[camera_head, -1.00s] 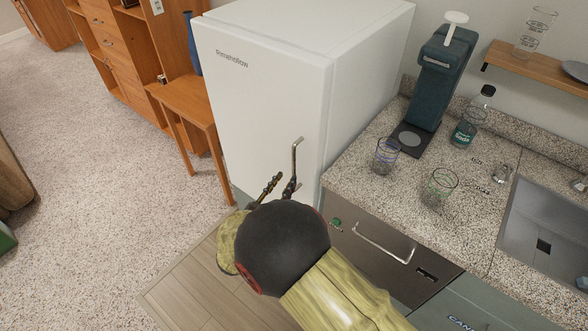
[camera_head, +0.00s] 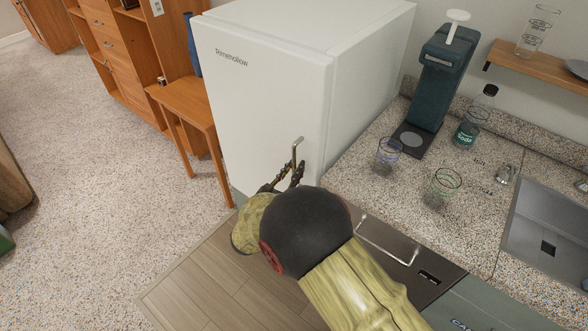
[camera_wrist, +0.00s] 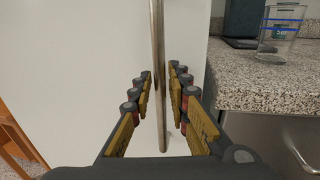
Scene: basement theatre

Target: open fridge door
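The white fridge (camera_head: 265,105) stands upright against the counter, and its door is closed. Its metal bar handle (camera_head: 296,147) is upright near the door's right edge. In the wrist view the handle (camera_wrist: 158,75) runs down between my two fingers. My gripper (camera_head: 285,178) is at the handle's lower part, with its fingers apart on either side of it. In the wrist view my gripper (camera_wrist: 160,82) is open, with a visible gap between the handle and each finger. My arm hides the handle's lower end in the head view.
A speckled counter (camera_head: 400,208) adjoins the fridge on the right, with glasses, a soda bottle (camera_head: 474,118) and a drink machine (camera_head: 440,75) on it. A wooden table (camera_head: 185,105) stands close on the left. The floor in front is clear.

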